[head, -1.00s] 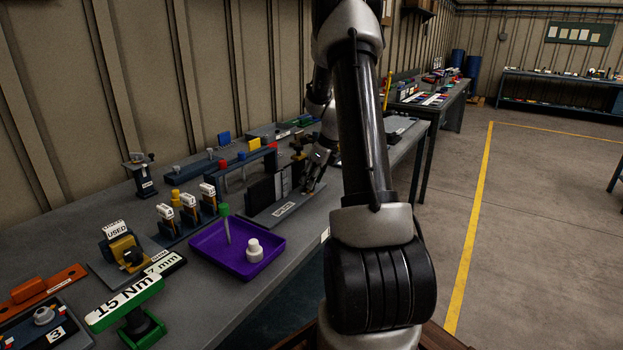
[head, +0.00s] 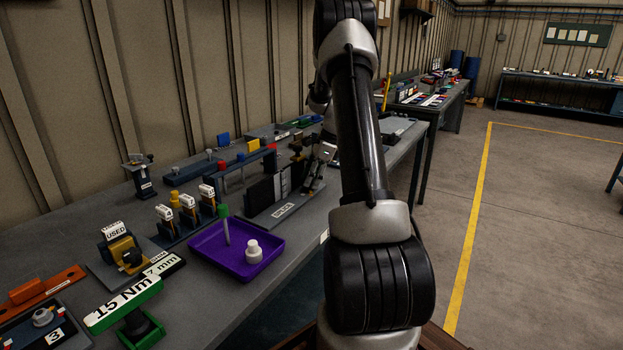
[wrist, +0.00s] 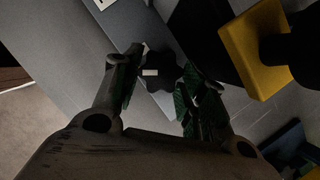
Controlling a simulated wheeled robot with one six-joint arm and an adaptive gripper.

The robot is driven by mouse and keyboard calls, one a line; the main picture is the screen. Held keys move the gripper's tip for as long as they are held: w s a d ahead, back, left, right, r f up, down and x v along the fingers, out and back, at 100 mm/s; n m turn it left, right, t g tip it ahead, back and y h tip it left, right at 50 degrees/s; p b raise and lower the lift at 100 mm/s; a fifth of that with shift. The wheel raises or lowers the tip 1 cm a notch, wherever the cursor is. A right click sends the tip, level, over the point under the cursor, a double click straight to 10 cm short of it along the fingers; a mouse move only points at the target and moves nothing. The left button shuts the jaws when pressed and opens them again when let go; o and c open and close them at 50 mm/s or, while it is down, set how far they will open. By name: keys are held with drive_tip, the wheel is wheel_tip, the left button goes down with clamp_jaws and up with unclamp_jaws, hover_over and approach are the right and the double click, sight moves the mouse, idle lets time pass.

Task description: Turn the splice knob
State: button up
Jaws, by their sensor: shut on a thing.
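In the wrist view a dark lobed knob with a small white mark (wrist: 150,73) sits between the green-padded fingers of my gripper (wrist: 162,66). I take it for the splice knob; my gripper is shut on it. In the head view my gripper (head: 312,186) is at the right end of a grey plate with a white label (head: 283,210), beside dark upright blocks. The knob itself cannot be made out in the head view, where it is small and hidden by the fingers.
A yellow block with a black part (wrist: 253,48) is close to the right finger in the wrist view. On the bench, a purple tray (head: 213,254) holds a white stepped piece (head: 254,250) and a green-topped pin (head: 225,223).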

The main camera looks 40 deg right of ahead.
idle(0.4)
drive_tip(key=o, duration=1)
drive_tip(key=shift+v, duration=4)
drive_tip(key=shift+o, duration=0.2)
